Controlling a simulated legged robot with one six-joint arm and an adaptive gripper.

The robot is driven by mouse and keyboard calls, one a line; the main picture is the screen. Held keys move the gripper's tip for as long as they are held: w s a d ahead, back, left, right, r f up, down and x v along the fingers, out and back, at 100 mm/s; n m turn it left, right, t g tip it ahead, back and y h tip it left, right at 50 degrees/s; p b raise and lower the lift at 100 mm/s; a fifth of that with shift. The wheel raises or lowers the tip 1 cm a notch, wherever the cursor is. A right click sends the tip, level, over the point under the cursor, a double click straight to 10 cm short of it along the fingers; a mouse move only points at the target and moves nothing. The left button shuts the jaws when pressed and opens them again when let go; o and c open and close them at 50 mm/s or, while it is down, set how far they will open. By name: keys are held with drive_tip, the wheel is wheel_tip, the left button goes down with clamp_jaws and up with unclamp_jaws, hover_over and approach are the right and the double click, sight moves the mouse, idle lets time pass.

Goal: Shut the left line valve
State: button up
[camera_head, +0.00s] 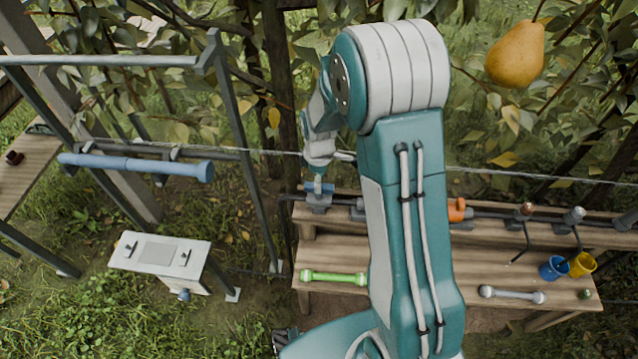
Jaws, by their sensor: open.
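A valve with a blue handle (321,187) sits at the left end of the dark pipe (488,213) on the raised back shelf of the wooden bench. I take it as the left line valve. My gripper (322,172) is open right above it, and a finger reaches down to the handle. I cannot tell whether they touch. The gripper is small and partly hidden by its own wrist. A second valve with an orange body (458,209) sits farther right on the same pipe, partly behind my arm.
On the bench lie a green bar (334,278) and a grey bar (512,295). A blue cup (553,267) and a yellow cup (582,264) stand at right. A pear (515,53) hangs upper right. A metal frame with a blue bar (135,166) and a white panel (161,254) stand left.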

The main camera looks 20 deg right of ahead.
drive_tip(key=shift+a+f, duration=0.25)
drive_tip(key=shift+f, duration=0.75)
drive_tip(key=shift+d+f, duration=0.2)
drive_tip(key=shift+f, duration=0.05)
drive_tip(key=shift+d, duration=0.15)
clamp_jaws()
